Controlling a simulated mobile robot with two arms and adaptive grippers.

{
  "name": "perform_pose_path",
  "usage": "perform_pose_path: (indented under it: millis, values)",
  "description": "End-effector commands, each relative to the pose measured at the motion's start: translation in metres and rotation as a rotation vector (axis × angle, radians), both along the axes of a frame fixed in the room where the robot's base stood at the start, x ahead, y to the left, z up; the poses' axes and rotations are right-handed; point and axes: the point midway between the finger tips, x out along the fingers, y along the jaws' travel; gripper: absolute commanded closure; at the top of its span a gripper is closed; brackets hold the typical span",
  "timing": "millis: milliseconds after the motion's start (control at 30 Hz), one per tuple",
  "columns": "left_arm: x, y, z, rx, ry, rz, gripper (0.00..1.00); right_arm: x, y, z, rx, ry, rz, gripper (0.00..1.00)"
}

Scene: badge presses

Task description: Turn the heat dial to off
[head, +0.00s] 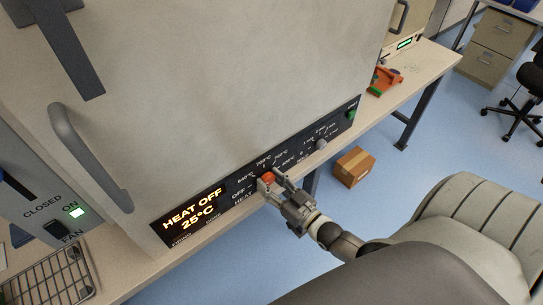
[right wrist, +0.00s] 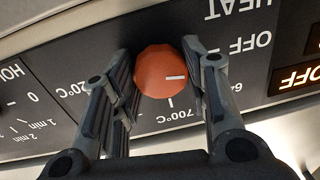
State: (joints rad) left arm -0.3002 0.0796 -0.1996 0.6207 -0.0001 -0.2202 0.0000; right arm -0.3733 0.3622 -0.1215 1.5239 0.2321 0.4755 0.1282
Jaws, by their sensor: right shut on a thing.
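The heat dial (head: 268,177) is a small orange-red knob on the black front panel of the large grey unit. The display (head: 194,216) beside the dial reads HEAT OFF and 25°C. My left gripper is not in view.
A grey timer knob (head: 320,144) and a green light (head: 351,114) are further right on the panel. A curved grey handle (head: 88,155) stands out at the left. A switch panel reads CLOSED, ON and FAN. A cardboard box (head: 353,167) sits on the blue floor.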

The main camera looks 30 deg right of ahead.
Motion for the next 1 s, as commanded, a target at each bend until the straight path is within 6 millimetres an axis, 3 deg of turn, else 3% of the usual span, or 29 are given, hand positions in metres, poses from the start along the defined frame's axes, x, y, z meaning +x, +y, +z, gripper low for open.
perform_pose_path:
  millis: [400,967,1000]
  values:
    - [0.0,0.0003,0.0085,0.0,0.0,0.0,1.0,-0.0008,0.0003,-0.0017,-0.192,-0.009,0.0,0.82]
    - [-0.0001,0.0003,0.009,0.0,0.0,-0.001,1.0,-0.0012,0.0003,-0.0029,-0.222,-0.009,0.002,0.83]
    - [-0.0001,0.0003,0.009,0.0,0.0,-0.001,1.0,-0.0013,0.0002,-0.003,-0.222,-0.009,0.002,0.55]
